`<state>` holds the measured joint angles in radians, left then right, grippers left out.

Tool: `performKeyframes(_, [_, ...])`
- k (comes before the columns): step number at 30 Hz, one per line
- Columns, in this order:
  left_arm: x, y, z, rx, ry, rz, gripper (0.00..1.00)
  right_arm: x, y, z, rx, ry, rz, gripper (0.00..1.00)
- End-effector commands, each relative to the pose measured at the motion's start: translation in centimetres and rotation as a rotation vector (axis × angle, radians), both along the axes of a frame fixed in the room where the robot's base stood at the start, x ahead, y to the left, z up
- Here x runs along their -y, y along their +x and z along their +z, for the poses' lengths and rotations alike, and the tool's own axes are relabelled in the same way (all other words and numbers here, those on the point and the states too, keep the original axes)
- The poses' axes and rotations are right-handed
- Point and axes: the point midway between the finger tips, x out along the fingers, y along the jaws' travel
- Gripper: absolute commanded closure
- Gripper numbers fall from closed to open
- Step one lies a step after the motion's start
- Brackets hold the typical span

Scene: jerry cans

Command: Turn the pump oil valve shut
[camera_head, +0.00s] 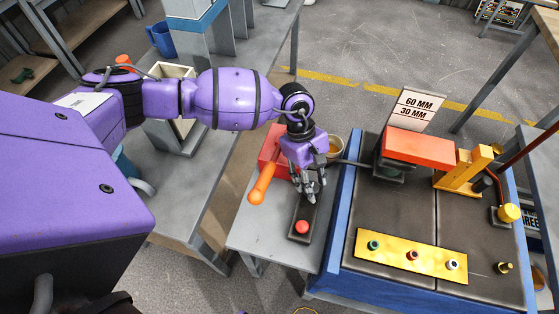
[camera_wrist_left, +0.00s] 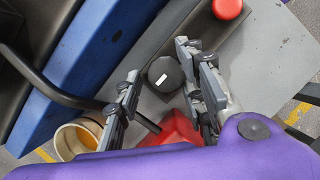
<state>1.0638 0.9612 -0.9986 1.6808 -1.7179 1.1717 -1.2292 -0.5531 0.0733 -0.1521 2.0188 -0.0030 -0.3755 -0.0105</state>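In the left wrist view a dark, many-sided knob (camera_wrist_left: 166,74) with a white line mark, which looks like the valve, sits on a dark plate. My left gripper (camera_wrist_left: 160,66) is open, its fingers on either side of the knob; I cannot tell whether they touch it. In the head view my left gripper (camera_head: 311,196) points down over the dark plate (camera_head: 302,213), and the knob is hidden behind its fingers. A red button (camera_head: 302,227) is on the same plate, in front of the gripper; it also shows at the top of the wrist view (camera_wrist_left: 227,8). My right gripper is not in view.
A blue-edged bench (camera_head: 340,222) with a red and yellow machine (camera_head: 417,146) stands close on the right.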

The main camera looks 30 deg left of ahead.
Motion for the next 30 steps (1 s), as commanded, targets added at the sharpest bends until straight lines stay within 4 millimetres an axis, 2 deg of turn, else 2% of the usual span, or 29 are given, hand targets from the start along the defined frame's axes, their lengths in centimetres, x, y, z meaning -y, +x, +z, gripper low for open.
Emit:
performKeyframes(14, [-0.1, 0.2, 0.5, 0.002, 0.001, -0.004, 0.59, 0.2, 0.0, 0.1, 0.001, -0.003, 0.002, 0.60])
performKeyframes(17, [-0.5, 0.5, 1.6, 0.005, 0.002, -0.003, 0.59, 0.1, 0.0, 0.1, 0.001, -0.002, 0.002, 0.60])
performKeyframes(30, [-3.4, 1.8, 9.6, 0.004, 0.001, -0.003, 0.59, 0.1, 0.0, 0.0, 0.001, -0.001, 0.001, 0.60])
